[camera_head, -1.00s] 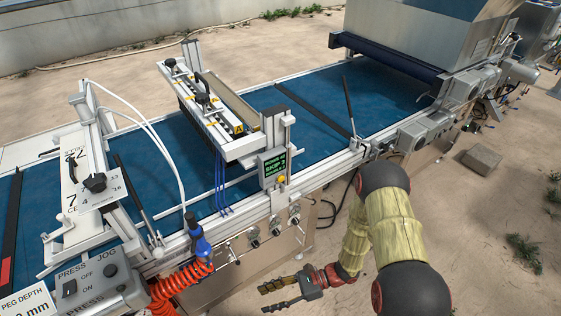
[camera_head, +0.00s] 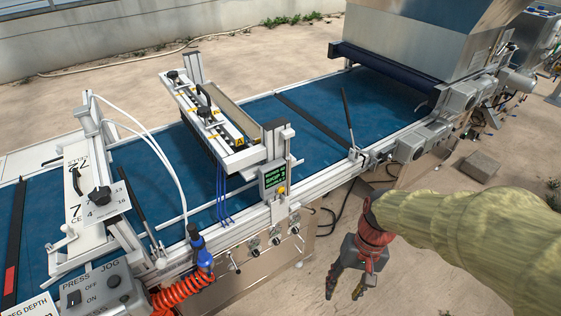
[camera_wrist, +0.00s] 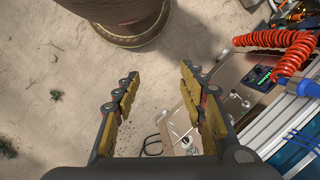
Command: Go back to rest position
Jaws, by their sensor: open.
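My gripper (camera_head: 345,283) is in the lower right of the head view, in front of the machine's side and over the sandy ground. Its two fingers point down and stand apart, with nothing between them. In the wrist view my gripper (camera_wrist: 160,105) shows both fingers spread, with yellow pads facing an empty gap. The tray seeder's blue conveyor (camera_head: 340,98) runs behind and to the left of my gripper. My gripper touches no part of it that I can see.
The machine's front rail carries a small green display (camera_head: 273,177), knobs and a lever (camera_head: 347,118). A red coiled hose (camera_head: 183,293) with a blue nozzle (camera_head: 197,243) hangs at the front left. A stone block (camera_head: 480,166) lies on open sand at right.

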